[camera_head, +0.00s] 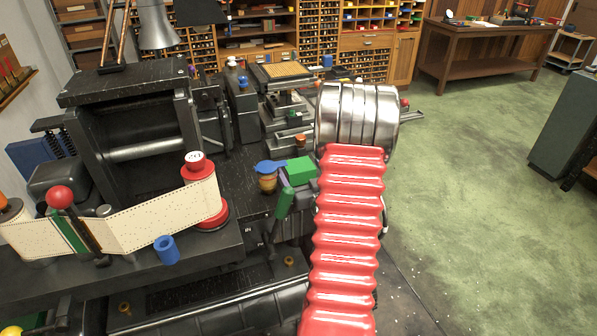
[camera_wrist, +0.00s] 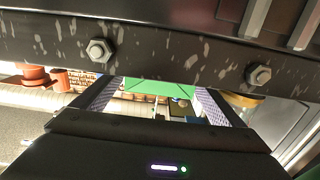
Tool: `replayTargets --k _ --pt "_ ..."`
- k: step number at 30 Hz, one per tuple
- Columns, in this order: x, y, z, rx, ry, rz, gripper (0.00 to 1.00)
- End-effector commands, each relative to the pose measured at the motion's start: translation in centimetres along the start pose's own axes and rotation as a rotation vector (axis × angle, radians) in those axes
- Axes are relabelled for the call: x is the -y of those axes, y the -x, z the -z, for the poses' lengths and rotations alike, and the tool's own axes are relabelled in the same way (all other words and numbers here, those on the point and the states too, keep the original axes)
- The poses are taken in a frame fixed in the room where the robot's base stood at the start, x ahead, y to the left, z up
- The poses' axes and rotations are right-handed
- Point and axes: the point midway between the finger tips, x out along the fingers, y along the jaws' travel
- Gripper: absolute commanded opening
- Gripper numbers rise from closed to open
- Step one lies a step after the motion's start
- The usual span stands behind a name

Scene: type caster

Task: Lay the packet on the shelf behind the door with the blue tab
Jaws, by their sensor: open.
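My gripper (camera_wrist: 158,92) is open, with its two purple-padded fingers apart in the wrist view. A flat green thing (camera_wrist: 160,87) shows between or beyond the fingers; I cannot tell whether it lies between them, and no contact is clear. In the head view a green block (camera_head: 302,170) sits at the right edge of the black machine, partly hidden; I cannot tell whether it is the packet. A flat blue piece (camera_head: 270,167) lies over an amber jar beside it. I cannot make out a door with a blue tab or the shelf behind it.
The black machine (camera_head: 130,85) fills the left, with a paper strip (camera_head: 150,215), a red spool (camera_head: 196,168) and a blue cup (camera_head: 167,249). In the wrist view a dark bolted bar (camera_wrist: 170,52) crosses above the fingers. Green floor (camera_head: 470,200) is clear at right.

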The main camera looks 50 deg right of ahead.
Motion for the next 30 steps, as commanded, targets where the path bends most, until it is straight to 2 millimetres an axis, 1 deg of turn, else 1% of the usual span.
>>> replayTargets --k 7,8,30 --pt "-0.13 0.06 0.01 0.000 0.000 -0.002 0.92" --pt "-0.14 0.06 0.01 0.000 0.000 -0.003 0.91" --pt "-0.25 0.10 0.01 0.000 0.000 -0.004 0.39"
